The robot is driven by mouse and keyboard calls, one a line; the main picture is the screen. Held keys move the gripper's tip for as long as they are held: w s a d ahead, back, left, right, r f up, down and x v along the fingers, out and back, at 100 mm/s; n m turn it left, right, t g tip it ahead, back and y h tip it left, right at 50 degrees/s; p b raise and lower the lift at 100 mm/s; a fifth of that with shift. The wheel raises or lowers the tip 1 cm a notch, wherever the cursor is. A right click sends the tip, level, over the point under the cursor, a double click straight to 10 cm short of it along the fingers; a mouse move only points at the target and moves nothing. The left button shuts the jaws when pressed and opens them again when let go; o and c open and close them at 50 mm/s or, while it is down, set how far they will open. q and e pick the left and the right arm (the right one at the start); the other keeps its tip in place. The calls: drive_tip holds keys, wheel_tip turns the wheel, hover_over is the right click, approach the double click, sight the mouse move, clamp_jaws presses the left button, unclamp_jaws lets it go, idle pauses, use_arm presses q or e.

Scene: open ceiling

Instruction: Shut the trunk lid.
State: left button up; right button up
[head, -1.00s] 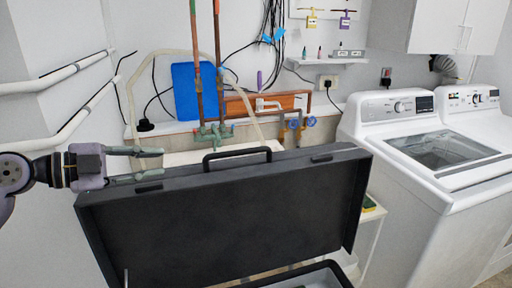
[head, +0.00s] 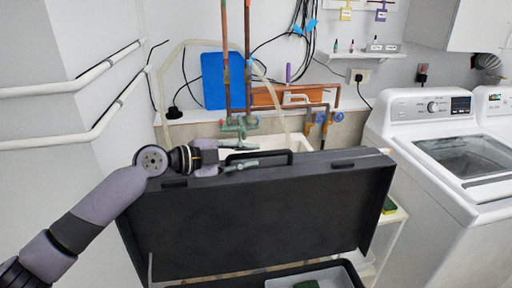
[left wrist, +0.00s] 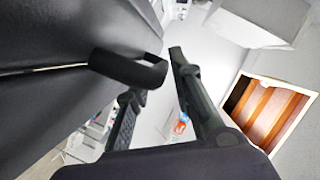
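The black trunk lid (head: 265,215) stands raised, its broad face toward me. A black handle (head: 284,156) sits on its top edge and also shows in the left wrist view (left wrist: 125,68). My left gripper (head: 256,157) is at the lid's top edge, right by the handle's left end. In the left wrist view its two fingers (left wrist: 155,75) are apart, with the handle close to the left finger; I cannot tell whether they touch. The trunk's lower part (head: 292,271) shows only at the bottom, with a grey tray inside. My right gripper is out of view.
A washing machine (head: 415,150) stands to the right, with a white shelf stand (head: 396,216) beside the lid. Behind the lid are a sink ledge, copper pipes (head: 248,70) and a blue board (head: 213,80). White wall pipes (head: 60,88) run at the left.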

use_arm(q)
drive_tip(key=shift+p+x, duration=0.3)
drive_tip(key=shift+x, duration=1.1)
drive_tip(key=shift+c, duration=0.2)
clamp_jaws()
